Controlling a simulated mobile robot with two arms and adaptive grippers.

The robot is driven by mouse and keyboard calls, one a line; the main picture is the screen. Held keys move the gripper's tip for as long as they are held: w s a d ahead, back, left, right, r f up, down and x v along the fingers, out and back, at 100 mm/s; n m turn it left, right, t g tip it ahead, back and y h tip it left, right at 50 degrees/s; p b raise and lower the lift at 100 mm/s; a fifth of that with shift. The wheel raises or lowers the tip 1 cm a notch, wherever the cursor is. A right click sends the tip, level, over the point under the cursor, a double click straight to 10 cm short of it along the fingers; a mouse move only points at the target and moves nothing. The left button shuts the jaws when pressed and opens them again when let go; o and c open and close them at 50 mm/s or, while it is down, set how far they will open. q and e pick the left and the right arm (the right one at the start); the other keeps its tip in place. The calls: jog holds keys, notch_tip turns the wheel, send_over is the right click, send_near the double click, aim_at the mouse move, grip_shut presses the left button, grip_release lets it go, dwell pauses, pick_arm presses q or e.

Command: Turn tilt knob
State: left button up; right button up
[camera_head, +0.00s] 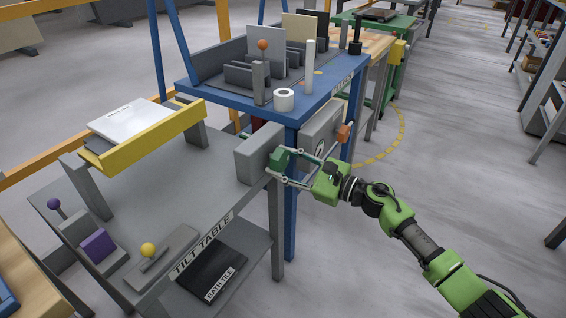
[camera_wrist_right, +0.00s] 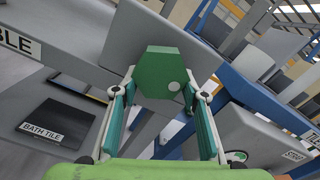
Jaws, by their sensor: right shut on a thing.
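The tilt knob is a green, many-sided knob (camera_head: 279,159) on the front of a grey box (camera_head: 252,153) at the right end of the grey tilt table (camera_head: 185,195). It carries a light dot, seen near its lower right in the right wrist view (camera_wrist_right: 160,70). My right gripper (camera_head: 291,166) reaches in from the right, with one finger on each side of the knob. In the right wrist view the fingers (camera_wrist_right: 158,92) close on the knob's sides. My left gripper is in neither view.
A blue table (camera_head: 300,112) stands right behind the knob, holding a tape roll (camera_head: 284,99) and upright slabs. A yellow bar (camera_head: 150,137) edges a tilted white panel. A black bath tile (camera_head: 212,272) lies on the lower shelf. The floor at right is open.

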jog(key=m, duration=0.2)
jog(key=shift+s+m, duration=0.15)
jog(key=shift+m, duration=0.25)
jog(key=shift+a+m+p, duration=0.1)
jog(key=shift+m+p, duration=0.2)
jog(key=shift+m, duration=0.4)
jog(key=shift+s+a+f+m, duration=0.1)
jog(key=shift+s+m, duration=0.05)
jog(key=shift+m, duration=0.75)
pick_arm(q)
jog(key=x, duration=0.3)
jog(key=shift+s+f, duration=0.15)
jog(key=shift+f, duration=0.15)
pick_arm(e)
jog(key=o, duration=1.1)
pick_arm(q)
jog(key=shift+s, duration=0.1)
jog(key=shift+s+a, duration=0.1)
pick_arm(e)
jog(key=v, duration=1.2)
